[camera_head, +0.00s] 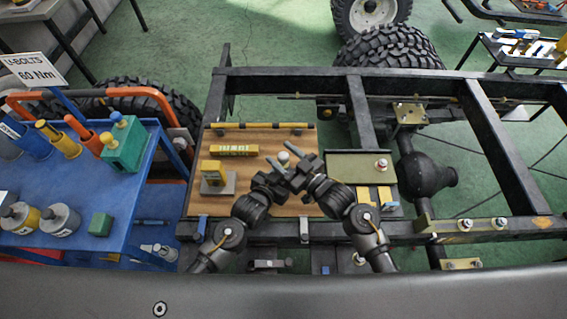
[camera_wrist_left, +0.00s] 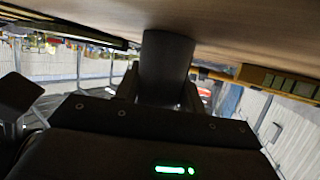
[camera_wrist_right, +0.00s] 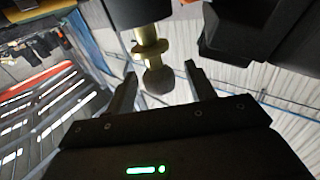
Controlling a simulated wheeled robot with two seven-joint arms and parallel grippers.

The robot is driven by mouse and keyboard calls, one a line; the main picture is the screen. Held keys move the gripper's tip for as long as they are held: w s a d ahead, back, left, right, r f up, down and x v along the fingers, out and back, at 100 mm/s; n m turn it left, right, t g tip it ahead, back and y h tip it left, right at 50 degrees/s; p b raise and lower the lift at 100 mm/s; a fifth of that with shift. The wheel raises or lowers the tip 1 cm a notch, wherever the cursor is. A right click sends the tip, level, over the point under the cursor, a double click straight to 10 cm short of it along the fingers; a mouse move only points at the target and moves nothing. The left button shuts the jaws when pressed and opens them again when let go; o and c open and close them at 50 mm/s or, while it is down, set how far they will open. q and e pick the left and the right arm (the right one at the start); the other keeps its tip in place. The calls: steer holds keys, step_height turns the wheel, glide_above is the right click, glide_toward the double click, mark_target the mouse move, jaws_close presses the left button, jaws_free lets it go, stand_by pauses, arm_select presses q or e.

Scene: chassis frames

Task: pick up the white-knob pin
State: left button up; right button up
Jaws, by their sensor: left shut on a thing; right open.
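A pale round knob (camera_head: 283,157) shows just beyond my two grippers, over the wooden board. In the right wrist view a brass stem with a rounded knob (camera_wrist_right: 158,78) extends from a dark cylinder (camera_wrist_right: 140,10); the knob is between the open fingers, apart from both. My left gripper (camera_head: 276,179) is shut on a dark cylinder (camera_wrist_left: 166,65); I cannot tell if it is one piece with the pin. My right gripper (camera_head: 303,174) is open, close beside the left. Another white-topped piece (camera_head: 381,164) stands on the green tray at the right.
The wooden board (camera_head: 265,203) carries a yellow-labelled block (camera_head: 234,150) and a yellow block on a grey base (camera_head: 214,178). The green tray (camera_head: 345,165) lies to the right. Black chassis rails (camera_head: 480,125) surround the work area. A blue cart (camera_head: 120,215) with tools stands left.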

steer(key=shift+c, duration=0.2)
steer(key=c, duration=1.1)
step_height(320, 180, up, 10)
steer(key=shift+r, duration=0.1)
arm_select(q)
steer(key=o, duration=1.1)
steer(key=shift+o, duration=0.2)
steer(key=shift+s, duration=0.1)
